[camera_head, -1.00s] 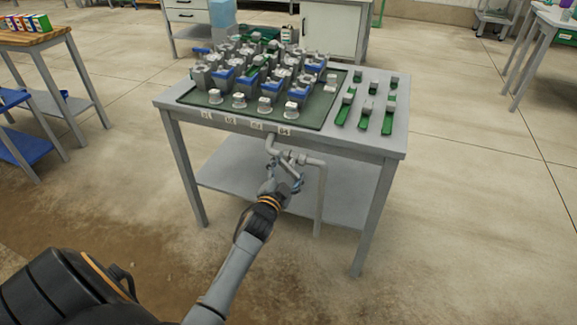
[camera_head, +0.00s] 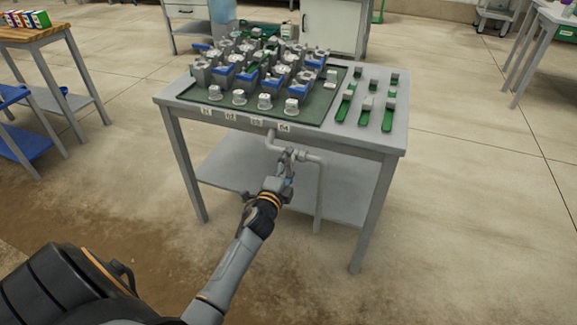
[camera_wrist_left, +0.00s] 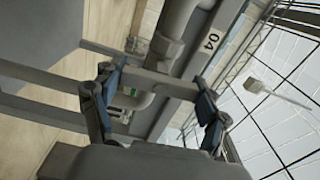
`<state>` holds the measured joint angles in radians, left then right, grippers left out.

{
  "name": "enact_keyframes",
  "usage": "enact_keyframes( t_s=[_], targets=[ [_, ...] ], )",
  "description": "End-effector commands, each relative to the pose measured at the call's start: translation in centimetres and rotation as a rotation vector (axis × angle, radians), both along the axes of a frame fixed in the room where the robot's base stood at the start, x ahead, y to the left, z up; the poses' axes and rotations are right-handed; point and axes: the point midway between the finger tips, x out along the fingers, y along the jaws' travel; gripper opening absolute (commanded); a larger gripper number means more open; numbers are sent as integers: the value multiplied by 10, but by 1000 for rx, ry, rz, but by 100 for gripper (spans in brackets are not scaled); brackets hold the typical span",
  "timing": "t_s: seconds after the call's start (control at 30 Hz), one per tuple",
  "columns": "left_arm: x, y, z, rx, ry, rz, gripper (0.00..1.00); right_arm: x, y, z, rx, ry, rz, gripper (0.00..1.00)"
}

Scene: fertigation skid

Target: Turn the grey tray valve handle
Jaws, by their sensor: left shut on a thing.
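The grey valve handle (camera_wrist_left: 162,82) is a flat bar that lies between my left fingers in the left wrist view. It joins grey pipework under the table's front edge, near the label 04 (camera_head: 284,127). My left gripper (camera_head: 287,172) reaches up to the valve from below in the head view, and its fingers partly hide the handle. In the left wrist view my left gripper (camera_wrist_left: 160,95) has its blue-padded fingers at both ends of the bar, shut on it. My right gripper is not in view.
The grey table (camera_head: 390,143) carries a dark green tray (camera_head: 318,112) with blocky grey and blue parts. Green strips (camera_head: 389,118) lie to its right. A pipe (camera_head: 320,190) drops beside the valve toward the lower shelf (camera_head: 235,170). The floor in front is clear.

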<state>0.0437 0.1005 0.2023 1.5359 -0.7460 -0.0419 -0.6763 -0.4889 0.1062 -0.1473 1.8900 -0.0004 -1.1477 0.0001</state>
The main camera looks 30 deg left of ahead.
Motion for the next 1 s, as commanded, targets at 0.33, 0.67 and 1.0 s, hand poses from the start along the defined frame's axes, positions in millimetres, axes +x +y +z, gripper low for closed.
enact_keyframes(
  t_s=[0.33,0.67,1.0],
  targets=[
    [0,-1,1,43,9,-2,43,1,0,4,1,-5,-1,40],
    [0,-1,0,41,9,-2,83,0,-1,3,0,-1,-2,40],
    [0,0,0,41,10,0,98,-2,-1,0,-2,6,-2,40]
  ],
)
